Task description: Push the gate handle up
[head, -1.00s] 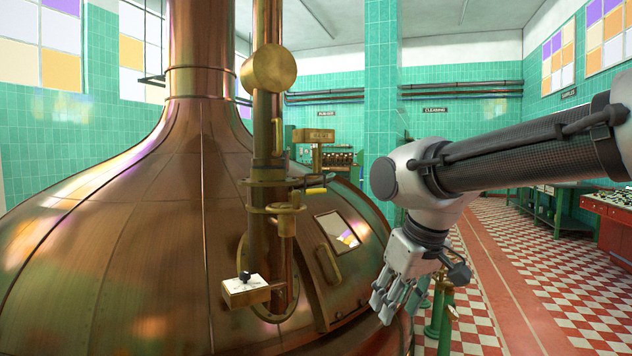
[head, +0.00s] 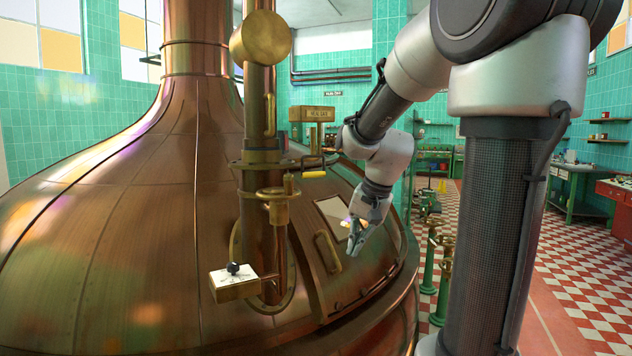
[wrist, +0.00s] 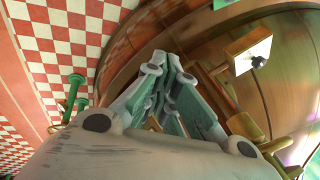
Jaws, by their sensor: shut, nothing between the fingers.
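A brass pipe column (head: 262,150) rises in front of the copper kettle (head: 110,260). A small lever with a yellow grip (head: 313,174) sticks out to the right from the column's upper collar. A brass bar handle (head: 328,257) sits on the kettle hatch lower down. I cannot tell for certain which is the gate handle. My gripper (head: 354,238) is shut and empty, right of the bar handle and below and right of the yellow grip, apart from the grip. In the wrist view my gripper's fingers (wrist: 168,85) point toward the kettle's copper side.
A box with a white dial plate and black knob (head: 235,281) juts out at the column's foot. A labelled brass box (head: 311,114) stands behind the yellow grip. Green posts (head: 442,285) stand right of the kettle. The checkered floor (head: 580,300) is open at right.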

